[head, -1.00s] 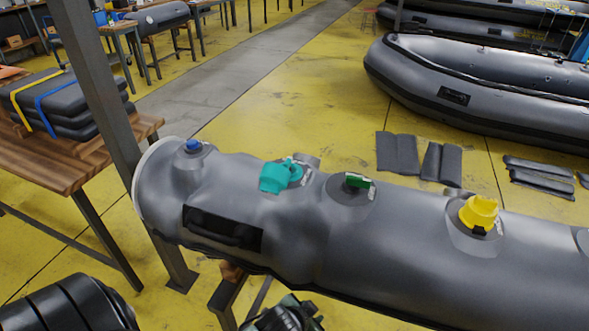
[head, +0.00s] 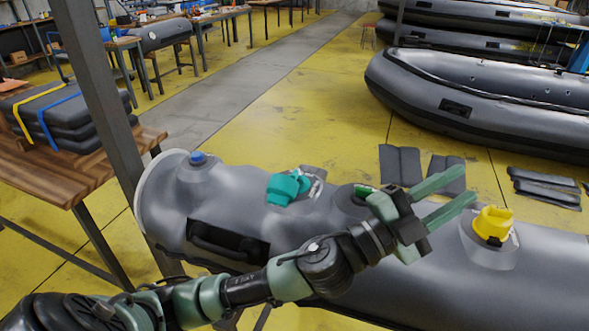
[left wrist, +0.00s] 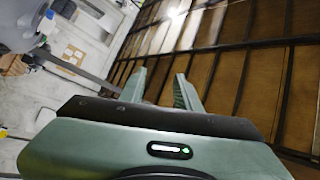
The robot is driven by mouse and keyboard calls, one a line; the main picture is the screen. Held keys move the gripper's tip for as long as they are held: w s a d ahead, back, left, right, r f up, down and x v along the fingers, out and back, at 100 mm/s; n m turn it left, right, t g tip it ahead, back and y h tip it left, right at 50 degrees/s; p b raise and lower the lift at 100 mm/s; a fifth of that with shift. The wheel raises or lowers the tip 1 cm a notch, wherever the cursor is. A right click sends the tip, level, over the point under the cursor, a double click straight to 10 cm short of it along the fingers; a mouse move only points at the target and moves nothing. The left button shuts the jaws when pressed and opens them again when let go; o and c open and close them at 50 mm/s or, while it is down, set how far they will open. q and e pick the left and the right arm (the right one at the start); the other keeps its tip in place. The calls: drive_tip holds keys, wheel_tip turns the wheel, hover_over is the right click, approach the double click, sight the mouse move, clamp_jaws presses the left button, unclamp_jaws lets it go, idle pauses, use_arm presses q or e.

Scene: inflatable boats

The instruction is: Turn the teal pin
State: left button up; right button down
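The teal pin (head: 288,187) sits on top of the grey inflatable tube (head: 330,235), in the left middle of the head view. My left gripper (head: 458,190) is over the tube, to the right of the teal pin and apart from it. Its two green fingers are spread with nothing between them, pointing up and to the right. In the left wrist view the left gripper (left wrist: 158,85) shows its fingers apart and empty, facing the ceiling; the pin is not in that view. My right gripper is not in view.
A green pin (head: 364,191), partly hidden by my gripper, and a yellow cap (head: 493,223) sit on the tube, with a blue cap (head: 197,158) at its left end. A metal post (head: 95,90) and wooden table (head: 75,175) stand left. Open floor lies behind.

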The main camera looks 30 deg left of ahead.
use_arm(q)
drive_tip(key=s+d+r+m+g+h, duration=0.2)
drive_tip(key=d+m+g+h, duration=0.35)
drive_tip(key=m, duration=0.35)
drive_tip(key=m+g+y, duration=0.6)
drive_tip(key=g+y, duration=0.2)
drive_tip(key=y, duration=1.2)
approach(295, 172)
drive_tip(key=f, duration=0.1)
drive_tip(key=p+x, duration=0.1)
drive_tip(key=x, duration=0.6)
drive_tip(key=shift+w+f+p, duration=0.25)
drive_tip(key=shift+w+p, duration=0.05)
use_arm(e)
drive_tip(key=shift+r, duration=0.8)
use_arm(q)
clamp_jaws()
